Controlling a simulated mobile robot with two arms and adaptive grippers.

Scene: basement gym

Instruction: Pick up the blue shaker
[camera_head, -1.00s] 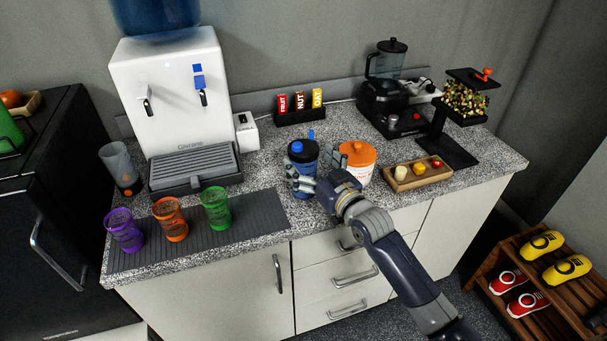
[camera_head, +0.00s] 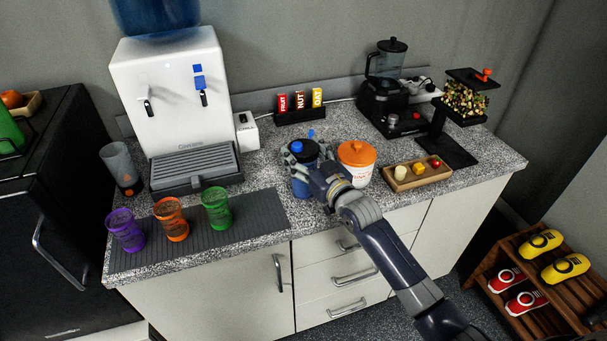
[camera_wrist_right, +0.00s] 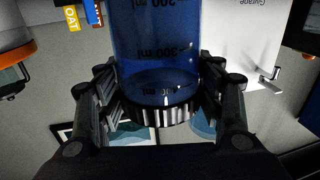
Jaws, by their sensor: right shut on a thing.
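The blue shaker (camera_head: 300,186), with a dark lid, stands upright on the speckled counter in the head view, left of the orange-lidded tub. My right gripper (camera_head: 306,165) is around the shaker's upper part and shut on it. In the right wrist view the shaker's blue body (camera_wrist_right: 158,45) with its volume marks sits between the two fingers of my right gripper (camera_wrist_right: 160,100). The fingers hide part of the shaker in the head view. My left gripper is not in view.
The orange-lidded tub (camera_head: 357,160) stands close on the right of the shaker. A wooden tray (camera_head: 424,179) lies further right. Purple, orange and green cups stand on a dark mat (camera_head: 187,229) to the left. A white water dispenser (camera_head: 168,85) is behind them.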

